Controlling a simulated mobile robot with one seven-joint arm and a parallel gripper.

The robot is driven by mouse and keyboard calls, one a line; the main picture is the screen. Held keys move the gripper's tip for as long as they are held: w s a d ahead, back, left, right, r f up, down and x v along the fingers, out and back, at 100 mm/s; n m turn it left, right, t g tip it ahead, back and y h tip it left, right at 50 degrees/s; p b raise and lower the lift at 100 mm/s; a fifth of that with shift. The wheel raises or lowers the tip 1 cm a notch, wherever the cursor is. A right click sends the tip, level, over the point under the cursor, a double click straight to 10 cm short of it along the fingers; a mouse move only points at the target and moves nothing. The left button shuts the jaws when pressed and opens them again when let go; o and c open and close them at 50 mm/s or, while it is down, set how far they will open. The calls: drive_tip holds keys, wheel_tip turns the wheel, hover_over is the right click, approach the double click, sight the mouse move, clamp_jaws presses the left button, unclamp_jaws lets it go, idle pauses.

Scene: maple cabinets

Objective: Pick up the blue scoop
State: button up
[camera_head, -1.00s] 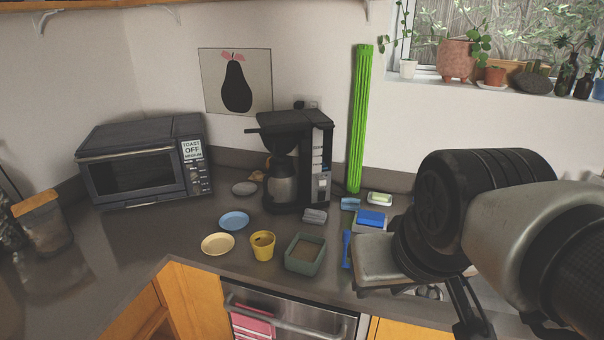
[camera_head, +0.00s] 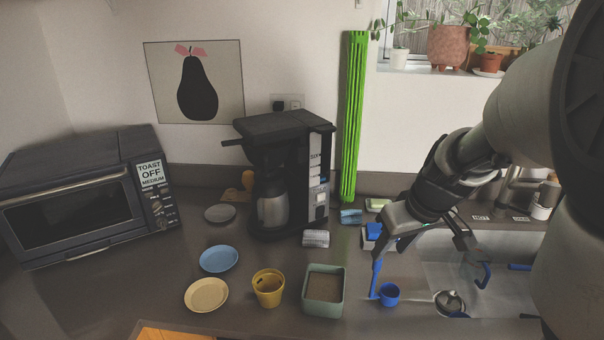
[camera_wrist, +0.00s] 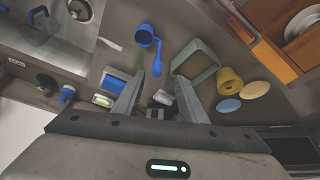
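The blue scoop (camera_head: 389,294) lies on the dark counter, right of the green square container. Its cup and handle both show in the wrist view (camera_wrist: 146,37), with the handle running down toward the space between my fingers. My gripper (camera_wrist: 160,75) is open and empty, with its two grey fingers apart. In the head view my gripper (camera_head: 425,245) hangs above the counter near the sink, close to the scoop, and partly covers the handle area. I cannot tell the exact height between fingertips and handle.
The green square container (camera_head: 324,291) and yellow cup (camera_head: 268,287) stand left of the scoop. A blue plate (camera_head: 219,258) and yellow plate (camera_head: 206,295) lie farther left. The coffee maker (camera_head: 288,170) stands behind. The sink (camera_head: 475,280) is at right.

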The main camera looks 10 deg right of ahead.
sight(377, 266)
drive_tip(key=x, duration=0.8)
drive_tip(key=shift+w+f+b, duration=0.1)
drive_tip(key=shift+f+b, duration=0.2)
drive_tip(key=shift+f, duration=0.1)
drive_tip(key=shift+d+x, duration=0.15)
drive_tip(key=shift+x, duration=1.45)
drive_tip(key=shift+d+x, duration=0.1)
drive_tip(key=shift+x, duration=1.5)
drive_tip(key=shift+w+r, duration=0.1)
clamp_jaws()
